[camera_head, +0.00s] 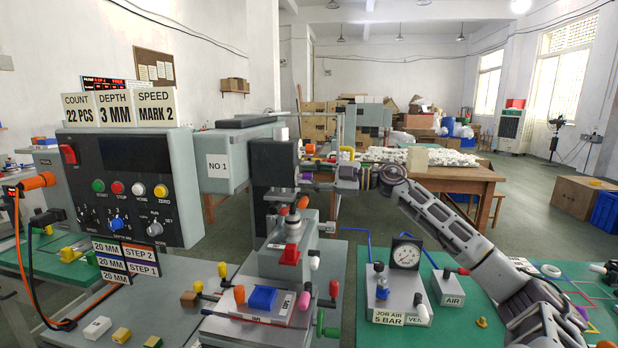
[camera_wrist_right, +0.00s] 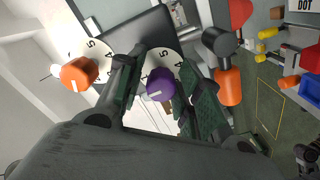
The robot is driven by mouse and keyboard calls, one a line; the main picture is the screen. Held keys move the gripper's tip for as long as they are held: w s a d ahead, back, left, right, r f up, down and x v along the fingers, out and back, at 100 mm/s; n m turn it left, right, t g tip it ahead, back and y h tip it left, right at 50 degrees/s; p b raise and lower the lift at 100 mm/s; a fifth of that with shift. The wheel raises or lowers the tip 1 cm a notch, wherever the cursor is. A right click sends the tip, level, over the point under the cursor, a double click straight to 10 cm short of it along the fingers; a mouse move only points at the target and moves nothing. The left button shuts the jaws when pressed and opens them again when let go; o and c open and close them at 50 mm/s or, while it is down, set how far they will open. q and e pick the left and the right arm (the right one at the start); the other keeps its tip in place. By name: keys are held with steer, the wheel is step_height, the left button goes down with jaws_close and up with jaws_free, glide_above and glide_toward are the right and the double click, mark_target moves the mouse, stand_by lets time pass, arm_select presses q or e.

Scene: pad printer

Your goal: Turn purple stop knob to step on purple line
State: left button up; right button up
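The purple stop knob (camera_wrist_right: 160,84) sits on a white numbered dial (camera_wrist_right: 172,58) in the right wrist view, with a pale mark on its face. My right gripper (camera_wrist_right: 161,82) has one dark finger on each side of it, close to its sides; firm contact cannot be made out. In the head view, my right gripper (camera_head: 338,175) reaches from the right to the side of the machine head. Step plates (camera_head: 125,258) reading 20 MM, STEP 2 and STEP 1 hang below the control panel. The dial's numbers beside the fingers are partly hidden. My left gripper is not in view.
An orange knob (camera_wrist_right: 79,75) on a similar dial is left of the purple one. An orange-ended lever (camera_wrist_right: 229,87) is close on the right. The control box (camera_head: 128,185) stands at left. A gauge unit (camera_head: 402,285) stands on the green mat below my right arm.

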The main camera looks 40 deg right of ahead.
steer(key=shift+o, duration=0.7)
steer(key=shift+a, duration=0.1)
steer(key=shift+s+f, duration=0.1)
steer(key=v, duration=1.2)
steer(key=shift+d, duration=0.25)
